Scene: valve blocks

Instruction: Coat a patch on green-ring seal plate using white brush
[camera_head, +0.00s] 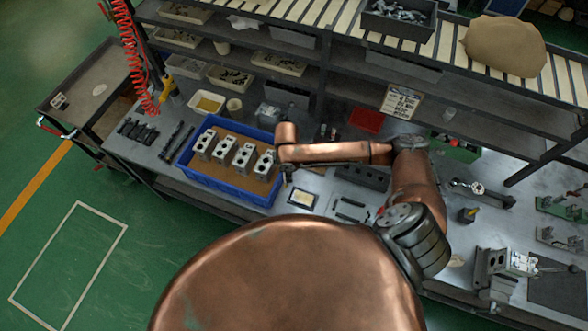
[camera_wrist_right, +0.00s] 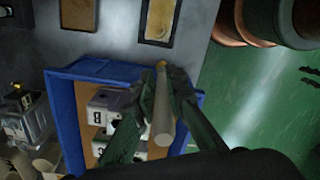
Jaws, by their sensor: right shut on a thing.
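My right gripper (camera_wrist_right: 158,100) is shut on a pale, rod-like thing, which appears to be the white brush (camera_wrist_right: 162,118). Its bristles cannot be made out. In the head view this gripper is a small dark shape (camera_head: 287,176) beside the right end of the blue crate, and the brush is not clear there. A framed flat plate (camera_head: 303,198) lies on the bench just right of the crate. Two framed plates show at the top of the wrist view, one tan (camera_wrist_right: 78,14) and one yellowish (camera_wrist_right: 160,20). I cannot tell which has a green ring. My left gripper is not in view.
The blue crate (camera_head: 228,188) holds several valve blocks (camera_head: 243,157) and lies close below the gripper. Shelves (camera_head: 350,75) with bins stand behind the bench. A vise-like fixture (camera_head: 500,268) is at right.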

